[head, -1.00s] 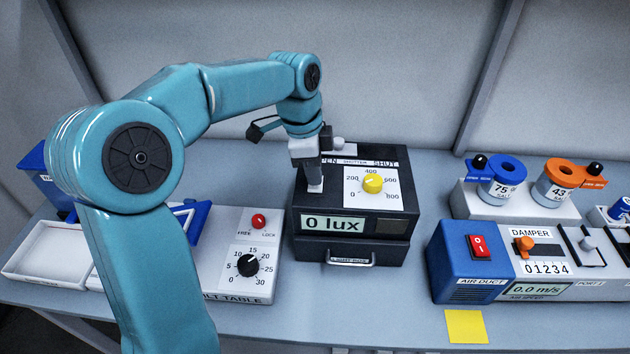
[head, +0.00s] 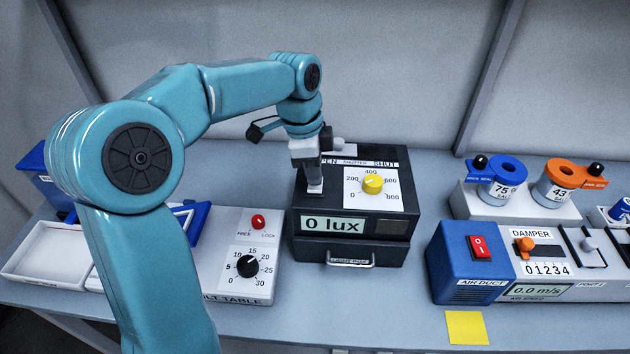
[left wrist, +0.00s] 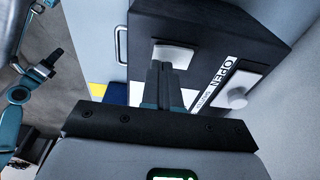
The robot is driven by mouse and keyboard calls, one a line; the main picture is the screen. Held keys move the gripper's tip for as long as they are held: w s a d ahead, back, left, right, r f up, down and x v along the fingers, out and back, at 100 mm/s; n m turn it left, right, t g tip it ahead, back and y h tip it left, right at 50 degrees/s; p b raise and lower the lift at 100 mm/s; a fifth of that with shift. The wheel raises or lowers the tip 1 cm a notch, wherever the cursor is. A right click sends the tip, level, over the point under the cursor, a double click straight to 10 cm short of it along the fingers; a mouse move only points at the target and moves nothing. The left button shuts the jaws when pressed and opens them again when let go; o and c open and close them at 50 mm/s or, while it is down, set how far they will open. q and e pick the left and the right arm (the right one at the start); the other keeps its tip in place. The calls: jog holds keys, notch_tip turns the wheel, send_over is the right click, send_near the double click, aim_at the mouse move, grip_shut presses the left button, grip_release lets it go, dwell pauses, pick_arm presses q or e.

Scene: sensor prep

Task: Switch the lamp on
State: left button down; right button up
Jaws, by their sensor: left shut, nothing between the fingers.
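The black light box (head: 352,222) stands mid-bench. Its front display (head: 333,224) reads 0 lux. On its top are a yellow knob (head: 373,184) with a dial marked 0 to 800 and a pale shutter knob (head: 338,144) near the OPEN label. A white square pad (head: 314,189) is at the top's front left, also in the left wrist view (left wrist: 173,55). My left gripper (head: 313,184) is shut and empty, its fingertips right at this pad; whether they touch it I cannot tell.
Left of the box is the tilt table with a red knob (head: 258,222) and black dial (head: 248,265). Right are the blue air duct (head: 466,262) with a red switch (head: 479,247), and jars behind it. A yellow note (head: 466,327) lies in front.

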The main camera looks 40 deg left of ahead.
aim_at(314, 188)
pick_arm(q)
jog(key=shift+w, duration=0.1)
dwell(0.3)
jog(key=shift+f+b, duration=0.7)
jog(key=shift+f, duration=0.15)
dwell(0.4)
jog(key=shift+r, duration=0.1)
notch_tip(314, 188, up, 7)
jog(key=p, duration=0.6)
dwell(0.3)
